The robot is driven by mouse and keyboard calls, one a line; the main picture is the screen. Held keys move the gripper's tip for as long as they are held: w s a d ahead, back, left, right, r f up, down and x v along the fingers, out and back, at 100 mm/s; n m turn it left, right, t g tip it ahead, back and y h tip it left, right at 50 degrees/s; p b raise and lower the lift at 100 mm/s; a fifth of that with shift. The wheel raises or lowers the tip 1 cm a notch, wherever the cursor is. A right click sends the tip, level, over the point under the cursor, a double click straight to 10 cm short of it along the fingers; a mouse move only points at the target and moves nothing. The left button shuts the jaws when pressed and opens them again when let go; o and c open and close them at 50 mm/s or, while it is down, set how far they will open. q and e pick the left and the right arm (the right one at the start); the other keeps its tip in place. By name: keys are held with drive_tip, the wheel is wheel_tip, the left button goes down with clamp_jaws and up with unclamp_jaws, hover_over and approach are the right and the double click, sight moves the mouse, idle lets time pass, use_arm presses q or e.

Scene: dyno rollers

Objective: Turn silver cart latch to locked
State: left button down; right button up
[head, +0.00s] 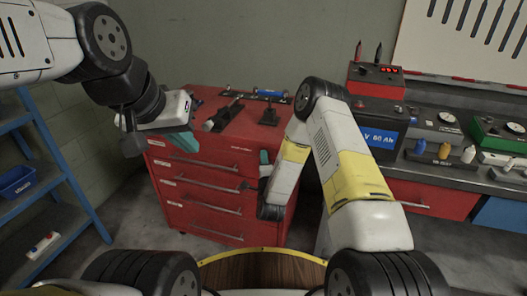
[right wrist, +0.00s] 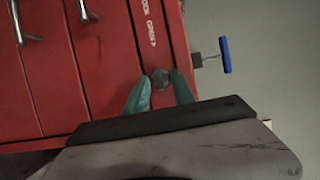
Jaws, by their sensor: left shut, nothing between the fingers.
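The red tool cart (head: 205,190) stands ahead of me, with printed lock lettering on its face in the right wrist view. The small grey-silver latch (right wrist: 160,78) sits on the red face just past that lettering. My right gripper (right wrist: 161,84) has its two teal fingertips on either side of the latch. I cannot tell whether both tips press on it. In the head view the right gripper (head: 265,163) is at the cart's upper right front, and the latch is hidden. My left gripper (head: 183,142) is shut and empty at the cart's upper left front.
A blue-handled part (right wrist: 225,55) sticks out beside the cart's edge, close to my right fingers. Tools lie on the cart top. A workbench (head: 450,170) with a battery charger (head: 376,80) is on the right. A blue shelf rack (head: 65,165) stands at the left.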

drive_tip(key=shift+c, duration=0.2)
clamp_jaws()
drive_tip(key=n+g+h, duration=0.1)
drive_tip(key=n+h, duration=0.1)
drive_tip(key=n, duration=0.2)
drive_tip(key=n+g+h, duration=0.2)
drive_tip(key=n, duration=0.3)
drive_tip(key=a+n+g+h, duration=0.1)
drive_tip(key=n+g, duration=0.1)
drive_tip(key=n, duration=0.2)
drive_tip(key=shift+w+r+n+h, duration=0.1)
drive_tip(key=shift+r+n+h, duration=0.2)
drive_tip(key=shift+r+h, duration=0.1)
idle(0.4)
idle(0.5)
